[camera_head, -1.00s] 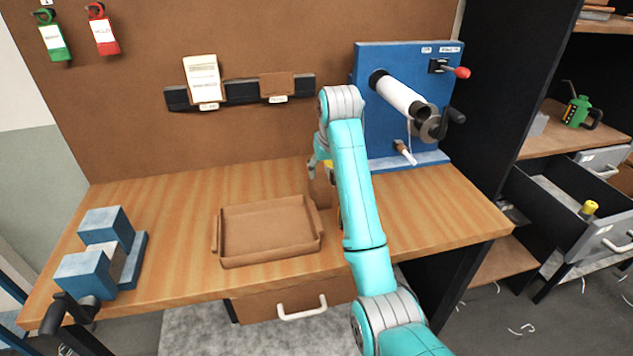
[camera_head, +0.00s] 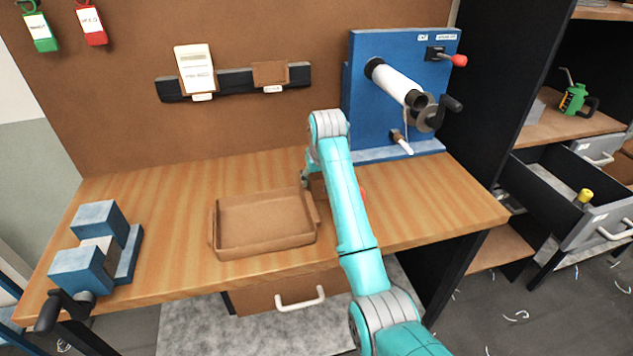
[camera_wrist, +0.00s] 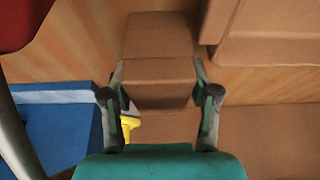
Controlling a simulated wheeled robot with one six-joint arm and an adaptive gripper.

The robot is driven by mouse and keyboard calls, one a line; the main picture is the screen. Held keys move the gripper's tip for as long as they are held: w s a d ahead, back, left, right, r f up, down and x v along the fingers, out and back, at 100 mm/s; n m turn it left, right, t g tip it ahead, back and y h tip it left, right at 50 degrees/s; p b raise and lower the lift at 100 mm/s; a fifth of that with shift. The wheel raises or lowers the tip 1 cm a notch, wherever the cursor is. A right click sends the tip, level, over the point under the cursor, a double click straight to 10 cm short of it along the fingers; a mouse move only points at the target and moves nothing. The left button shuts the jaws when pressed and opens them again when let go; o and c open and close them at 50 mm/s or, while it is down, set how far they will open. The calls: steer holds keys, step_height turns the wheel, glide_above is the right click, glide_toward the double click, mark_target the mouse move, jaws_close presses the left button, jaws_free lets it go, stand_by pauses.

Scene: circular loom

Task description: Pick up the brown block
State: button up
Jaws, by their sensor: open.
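The brown block (camera_wrist: 157,82) fills the middle of the wrist view, between the two fingers of my gripper (camera_wrist: 158,75). The fingers stand apart, one on each side of the block. I cannot tell whether they touch it. In the head view the block (camera_head: 318,185) stands on the workbench just right of the brown tray, mostly hidden by my arm. My gripper (camera_head: 308,178) is down beside it there, and its fingers are hard to make out.
The brown tray (camera_head: 215,240) lies close left of the block. The blue winding machine (camera_head: 362,110) stands behind to the right. A small red thing (camera_head: 362,194) shows just right of my arm. A yellow-tipped thing (camera_wrist: 130,125) lies near one finger. A blue vise (camera_head: 92,255) is at far left.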

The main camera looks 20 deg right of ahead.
steer(key=shift+w+f, duration=0.3)
steer(key=shift+f, duration=0.3)
steer(key=shift+r, duration=0.1)
jaws_close()
steer(key=shift+r, duration=0.1)
step_height(320, 180, up, 18)
steer(key=shift+c, duration=1.9)
jaws_free()
jaws_close()
